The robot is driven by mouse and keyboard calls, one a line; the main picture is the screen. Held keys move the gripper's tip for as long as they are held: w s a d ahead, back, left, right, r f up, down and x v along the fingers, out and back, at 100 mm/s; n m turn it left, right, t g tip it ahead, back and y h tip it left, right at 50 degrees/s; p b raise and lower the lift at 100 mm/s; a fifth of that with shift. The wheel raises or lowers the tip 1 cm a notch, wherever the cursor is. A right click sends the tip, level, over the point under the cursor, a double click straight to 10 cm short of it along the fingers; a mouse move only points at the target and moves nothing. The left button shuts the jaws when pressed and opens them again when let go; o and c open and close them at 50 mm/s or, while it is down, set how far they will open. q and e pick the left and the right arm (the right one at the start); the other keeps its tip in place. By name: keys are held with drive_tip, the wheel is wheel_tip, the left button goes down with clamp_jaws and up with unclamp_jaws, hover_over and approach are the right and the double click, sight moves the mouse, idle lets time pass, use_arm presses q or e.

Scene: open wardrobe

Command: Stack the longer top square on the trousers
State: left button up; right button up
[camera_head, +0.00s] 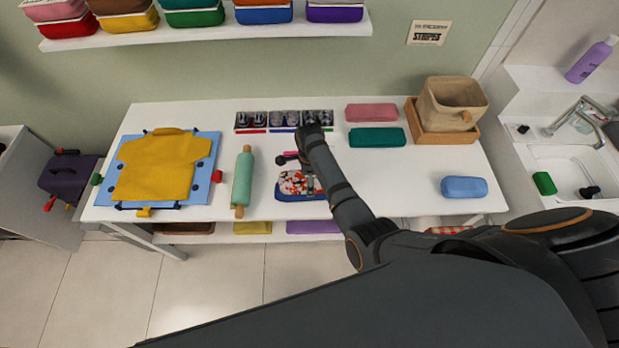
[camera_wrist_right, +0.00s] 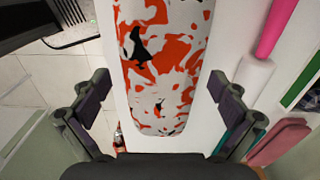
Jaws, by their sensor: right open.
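Folded, block-like pieces lie on the table: a pink one (camera_head: 371,112), a teal one (camera_head: 377,137) and a blue one (camera_head: 464,187). I cannot tell which are the top square and the trousers. My right gripper (camera_wrist_right: 160,85) is open and empty above a small board with a white, orange and black patterned cover (camera_wrist_right: 165,60). That board also shows in the head view (camera_head: 297,183), partly hidden by my arm. My left gripper is out of view.
A teal rolling pin (camera_head: 243,180) lies beside the blue board. Small dark bins (camera_head: 250,120) line the back edge. A beige basket (camera_head: 452,100) stands on a wooden tray at the back right. A sink (camera_head: 575,165) is further right. The table is clear around the blue piece.

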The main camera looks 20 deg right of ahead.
idle(0.4)
wheel_tip(320, 180, up, 4)
drive_tip(key=p, duration=0.2)
drive_tip(key=shift+f+p, duration=0.2)
drive_tip(key=shift+p, duration=0.15)
drive_tip(key=shift+r+b, duration=0.25)
drive_tip(key=shift+b, duration=0.05)
drive_tip(key=shift+r, duration=2.5)
